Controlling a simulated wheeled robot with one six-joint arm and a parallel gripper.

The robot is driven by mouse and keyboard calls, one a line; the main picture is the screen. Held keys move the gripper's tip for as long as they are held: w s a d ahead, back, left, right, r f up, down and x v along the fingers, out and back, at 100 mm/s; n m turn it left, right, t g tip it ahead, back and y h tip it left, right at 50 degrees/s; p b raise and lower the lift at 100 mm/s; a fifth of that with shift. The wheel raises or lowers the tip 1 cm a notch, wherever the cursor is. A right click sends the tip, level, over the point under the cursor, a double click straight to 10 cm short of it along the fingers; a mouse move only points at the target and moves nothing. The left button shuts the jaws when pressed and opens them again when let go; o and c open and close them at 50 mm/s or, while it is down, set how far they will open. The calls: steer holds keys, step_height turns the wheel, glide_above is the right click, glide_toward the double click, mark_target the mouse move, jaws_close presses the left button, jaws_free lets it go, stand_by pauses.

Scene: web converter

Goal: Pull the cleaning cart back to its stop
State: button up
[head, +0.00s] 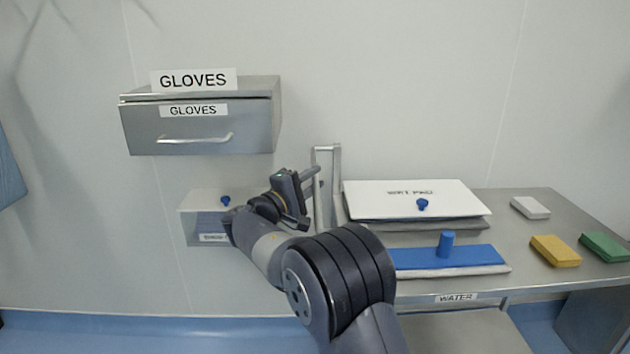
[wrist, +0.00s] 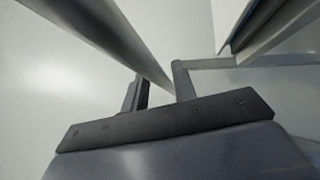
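The cleaning cart appears to be the steel-topped unit (head: 512,207) at the right of the head view. A grey upright loop handle (head: 326,149) stands at its left end. My gripper (head: 319,177) is at the left of this handle, at about mid-height, with its two fingers spread and pointing right. In the wrist view, a grey bar (wrist: 110,38) runs diagonally down toward the space between the fingers of my gripper (wrist: 158,90). Contact between the fingers and the handle cannot be made out. My arm hides the cart's lower left part.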

steer(key=shift+o, duration=0.9)
steer(key=shift+d, duration=0.1)
steer(key=v, duration=1)
steer(key=shift+s+a+p, duration=0.25)
steer(key=shift+a+p, duration=0.05)
steer(key=shift+f, duration=0.1)
steer(key=x, duration=1.1)
steer(key=shift+d+b, duration=0.2)
steer(key=shift+b, duration=0.1)
steer(key=shift+d, duration=0.45)
steer(key=shift+s, duration=0.1)
